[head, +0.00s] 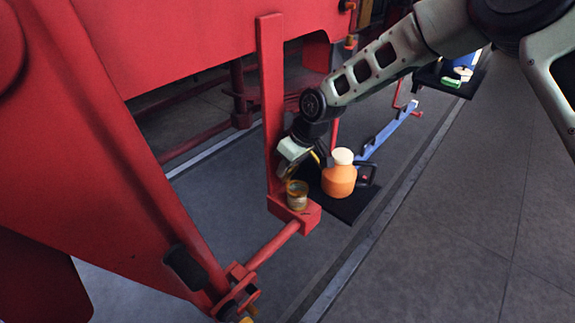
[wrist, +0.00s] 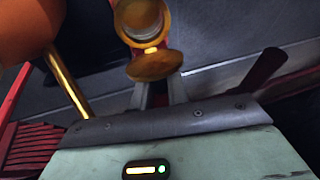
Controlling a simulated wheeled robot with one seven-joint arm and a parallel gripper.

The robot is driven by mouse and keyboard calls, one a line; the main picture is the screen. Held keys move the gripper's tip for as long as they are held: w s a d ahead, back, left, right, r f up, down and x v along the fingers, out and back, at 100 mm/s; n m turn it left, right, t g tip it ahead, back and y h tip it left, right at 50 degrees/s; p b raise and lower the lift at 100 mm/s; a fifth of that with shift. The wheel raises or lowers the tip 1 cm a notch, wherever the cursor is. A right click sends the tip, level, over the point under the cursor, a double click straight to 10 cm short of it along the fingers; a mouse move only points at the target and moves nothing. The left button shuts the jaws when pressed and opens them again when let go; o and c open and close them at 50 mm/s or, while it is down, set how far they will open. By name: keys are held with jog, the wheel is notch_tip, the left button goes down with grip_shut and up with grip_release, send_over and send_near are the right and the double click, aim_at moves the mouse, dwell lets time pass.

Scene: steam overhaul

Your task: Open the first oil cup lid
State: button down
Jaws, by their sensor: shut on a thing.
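The oil cup (head: 297,198) is a small brass-rimmed cup on a red block low on the red upright bar. In the wrist view the cup (wrist: 146,17) shows its round open mouth. Its brass lid (wrist: 155,66) is hinged at the rim and swung away from the mouth, toward my gripper. My gripper (wrist: 160,92) is shut on the lid at its near edge; the exact contact is partly hidden. In the head view my gripper (head: 292,172) is just above and behind the cup, and the lid is hard to make out.
An orange oil bottle (head: 339,178) with a cream cap stands on a dark tray (head: 352,207) right beside the cup. In the wrist view the bottle (wrist: 25,28) and a brass spout (wrist: 70,85) are close on the left. Red locomotive rods and frame (head: 120,150) crowd the left.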

dwell(0.4)
jog(key=c, duration=1.5)
grip_release()
jog(key=shift+o, duration=0.2)
jog(key=b+v, duration=0.4)
jog(key=v, duration=1.3)
jog(key=shift+s+d+r, duration=0.1)
jog(key=shift+r, duration=0.05)
jog(key=s+d+f+m+h, duration=0.1)
jog(key=s+d, duration=0.2)
jog(key=s, duration=0.7)
jog(key=s+d+f+m+h, duration=0.1)
jog(key=s+d, duration=0.3)
jog(key=s, duration=0.7)
jog(key=s+d+f+m+g+h, duration=0.1)
jog(key=s+d, duration=0.3)
jog(key=s, duration=0.6)
jog(key=shift+s+f+h, duration=0.3)
jog(key=shift+f, duration=0.25)
